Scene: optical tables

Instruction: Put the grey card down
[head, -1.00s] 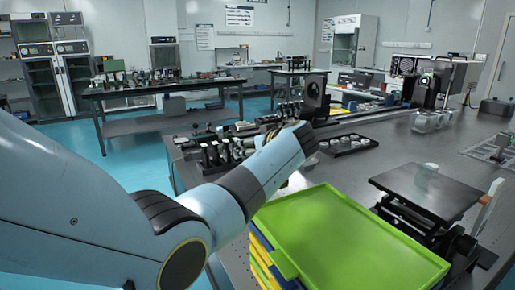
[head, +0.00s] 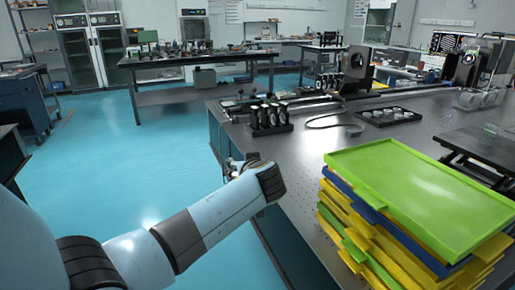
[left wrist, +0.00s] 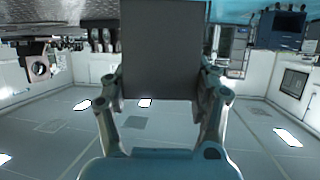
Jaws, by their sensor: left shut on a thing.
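The grey card (left wrist: 160,50) is a flat dark grey square. It stands between the two fingers of my left gripper (left wrist: 162,88) in the left wrist view, and the gripper is shut on it. In the head view my left arm reaches in from the left, and its wrist is at the near left edge of the optical table (head: 290,190). Only a small part of the left gripper (head: 232,168) shows there, behind the wrist. I cannot make out the card in the head view. My right gripper is in neither view.
A stack of green, yellow and blue trays (head: 420,190) stands right of my left wrist. A row of black-mounted optics (head: 270,118), a black tray of round parts (head: 388,116) and a dark platform (head: 485,145) are on the table. Bare tabletop lies between optics and trays.

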